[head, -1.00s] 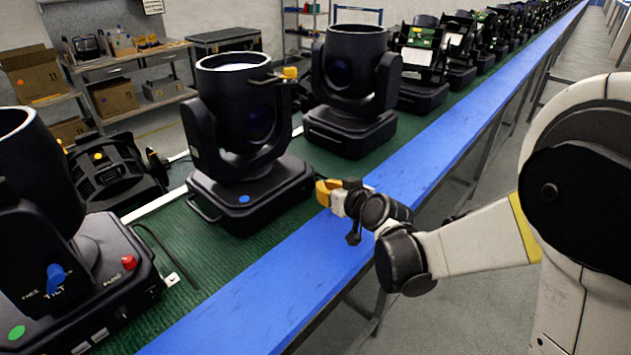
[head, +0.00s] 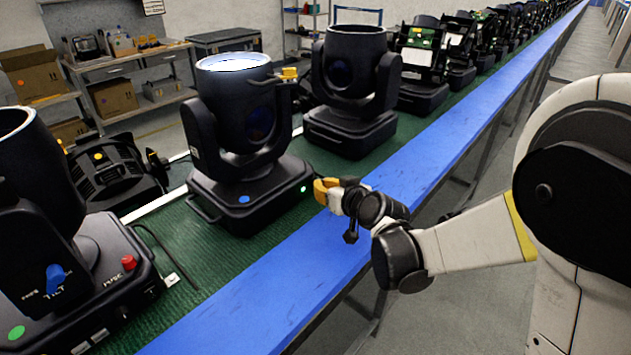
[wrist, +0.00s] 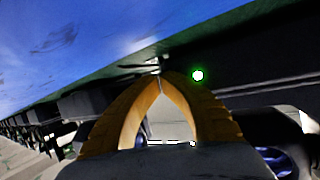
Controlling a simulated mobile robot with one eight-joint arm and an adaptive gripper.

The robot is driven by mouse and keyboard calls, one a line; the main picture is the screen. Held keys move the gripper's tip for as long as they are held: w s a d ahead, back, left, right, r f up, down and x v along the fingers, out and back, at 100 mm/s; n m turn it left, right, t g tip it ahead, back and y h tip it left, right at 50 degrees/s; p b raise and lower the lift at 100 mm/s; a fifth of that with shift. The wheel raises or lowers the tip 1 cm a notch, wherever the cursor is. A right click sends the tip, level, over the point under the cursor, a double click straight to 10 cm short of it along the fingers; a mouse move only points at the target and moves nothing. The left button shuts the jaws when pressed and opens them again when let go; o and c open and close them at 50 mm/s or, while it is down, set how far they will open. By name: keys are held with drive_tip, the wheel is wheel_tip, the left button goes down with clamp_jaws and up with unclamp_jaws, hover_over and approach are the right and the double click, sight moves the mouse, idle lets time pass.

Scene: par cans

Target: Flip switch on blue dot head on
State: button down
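The moving head with the blue dot (head: 244,199) stands upright on the green conveyor in the head view. Its lens top (head: 233,64) is lit bright. A small green light (head: 303,188) glows at the right end of its base, and the light also shows in the wrist view (wrist: 198,75). My gripper (head: 319,191) is beside that base end, over the blue rail's edge. In the wrist view its yellow fingers (wrist: 160,78) meet at the tips, with nothing seen between them. The tips are close to the base's side. I cannot tell whether they touch it. The switch itself is not clear.
A head with a green dot (head: 17,332), a blue knob and a red knob stands at the near left. Another head (head: 350,90) stands behind on the conveyor. The blue rail (head: 300,275) runs along the conveyor's right edge. A floor aisle lies right of it.

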drive_tip(key=shift+d+f, duration=0.1)
drive_tip(key=shift+d, duration=0.05)
drive_tip(key=shift+s+d, duration=0.45)
idle(0.3)
drive_tip(key=shift+s+d+f+b, duration=0.2)
drive_tip(key=shift+s+d+b, duration=0.1)
drive_tip(key=shift+s+d, duration=0.6)
drive_tip(key=shift+s+d+f+b, duration=0.25)
drive_tip(key=shift+s+d, duration=0.4)
drive_tip(key=shift+d, duration=0.45)
drive_tip(key=shift+r, duration=0.1)
